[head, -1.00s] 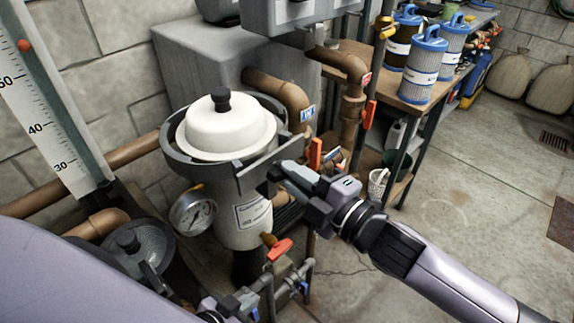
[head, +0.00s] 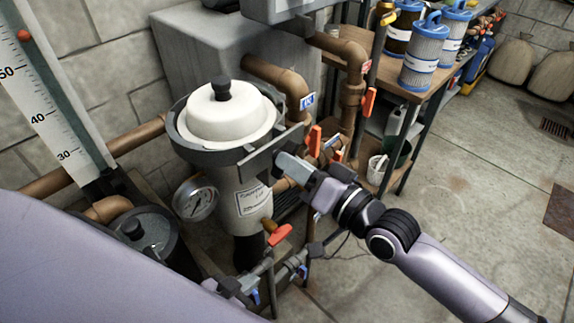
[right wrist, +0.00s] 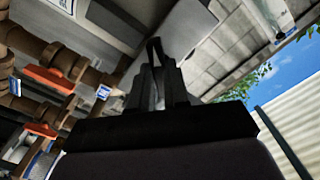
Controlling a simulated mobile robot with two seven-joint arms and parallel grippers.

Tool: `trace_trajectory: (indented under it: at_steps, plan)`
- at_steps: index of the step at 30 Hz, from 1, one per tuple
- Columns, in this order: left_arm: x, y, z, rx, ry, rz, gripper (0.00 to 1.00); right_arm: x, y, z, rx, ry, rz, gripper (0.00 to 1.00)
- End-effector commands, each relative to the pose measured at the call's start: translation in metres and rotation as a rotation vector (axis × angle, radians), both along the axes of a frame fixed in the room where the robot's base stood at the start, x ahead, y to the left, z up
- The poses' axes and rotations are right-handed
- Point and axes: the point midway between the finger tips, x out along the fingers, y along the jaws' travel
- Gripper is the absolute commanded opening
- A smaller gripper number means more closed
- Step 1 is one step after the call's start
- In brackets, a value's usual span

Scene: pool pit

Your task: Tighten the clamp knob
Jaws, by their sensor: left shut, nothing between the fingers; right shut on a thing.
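The filter housing (head: 240,205) stands upright with a white domed lid (head: 232,118) topped by a black knob. A grey clamp band (head: 190,150) rings the lid's base, and its flat lugs (head: 272,150) stick out to the right. My right gripper (head: 284,163) is at these lugs, shut on the clamp knob, which the fingers mostly hide. In the right wrist view the shut fingers (right wrist: 158,85) point up, with a thin dark piece at their tips.
A pressure gauge (head: 195,198) sits left of the housing. Red valve handles (head: 280,235) and brown pipes (head: 285,82) lie close to my grippers. A grey lidded pot (head: 140,240) is at lower left.

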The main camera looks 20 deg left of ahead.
Motion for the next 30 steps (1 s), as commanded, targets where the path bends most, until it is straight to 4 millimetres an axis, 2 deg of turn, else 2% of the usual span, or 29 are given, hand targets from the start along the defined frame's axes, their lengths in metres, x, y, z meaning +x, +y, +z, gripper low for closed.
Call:
trace_trajectory:
  at_steps: [3, 6, 21, 22, 24, 30]
  plan:
    - [-0.0003, 0.0001, -0.0048, 0.000, 0.001, 0.000, 0.00, -0.0004, 0.0000, -0.0016, 0.059, 0.162, 0.000, 0.00]
    - [-0.0003, 0.0001, -0.0046, 0.000, 0.001, 0.000, 0.00, -0.0003, -0.0001, -0.0007, 0.075, 0.206, 0.000, 0.00]
    - [-0.0002, 0.0000, -0.0075, 0.000, 0.001, 0.000, 0.00, -0.0004, -0.0001, -0.0007, 0.041, 0.120, 0.001, 0.00]
    - [-0.0002, 0.0000, -0.0075, 0.000, 0.001, 0.000, 0.00, -0.0004, -0.0001, -0.0007, 0.041, 0.120, 0.001, 0.26]
    - [-0.0002, 0.0000, -0.0075, 0.000, 0.001, 0.000, 0.00, -0.0004, -0.0001, -0.0007, 0.042, 0.121, 0.001, 0.47]
    - [-0.0001, 0.0000, -0.0074, 0.000, 0.000, 0.000, 0.00, -0.0002, -0.0001, -0.0005, 0.042, 0.121, 0.000, 0.47]
